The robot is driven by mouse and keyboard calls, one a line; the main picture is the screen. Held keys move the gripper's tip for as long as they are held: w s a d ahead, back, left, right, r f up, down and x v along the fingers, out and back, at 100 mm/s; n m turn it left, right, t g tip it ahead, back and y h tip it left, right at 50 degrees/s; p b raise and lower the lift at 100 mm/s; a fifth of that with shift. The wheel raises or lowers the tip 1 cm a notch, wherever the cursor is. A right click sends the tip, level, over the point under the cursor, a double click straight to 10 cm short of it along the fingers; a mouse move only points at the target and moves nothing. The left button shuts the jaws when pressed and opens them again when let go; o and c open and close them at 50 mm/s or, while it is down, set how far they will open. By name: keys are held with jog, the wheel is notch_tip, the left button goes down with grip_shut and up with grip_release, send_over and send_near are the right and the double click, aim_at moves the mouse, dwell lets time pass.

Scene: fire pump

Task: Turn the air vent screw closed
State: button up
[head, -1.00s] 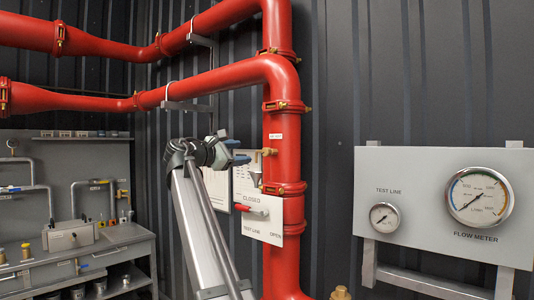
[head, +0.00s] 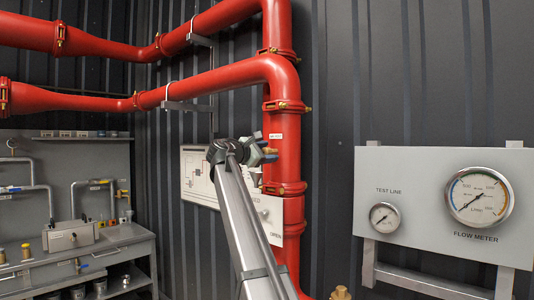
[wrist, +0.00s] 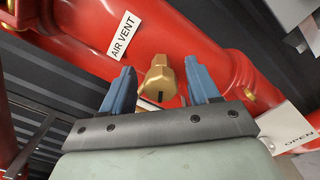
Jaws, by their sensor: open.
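The brass air vent screw (wrist: 160,80) sticks out of the red pipe (wrist: 180,35) beside a white AIR VENT label (wrist: 121,37). It has a dark slot in its end. My gripper (wrist: 159,68) has two blue fingers, spread apart, with the screw between them in the wrist view. Gaps show on both sides of the screw, so neither finger appears to touch it. In the head view my gripper (head: 264,150) is up against the vertical pipe (head: 276,115), just below the label, and mostly hides the screw.
A pipe clamp (head: 285,188) sits just under the gripper. A diagram board (head: 198,178) hangs at left, and a gauge panel (head: 425,185) stands at right.

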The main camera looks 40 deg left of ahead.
jog(key=shift+w, duration=0.1)
jog(key=c, duration=1)
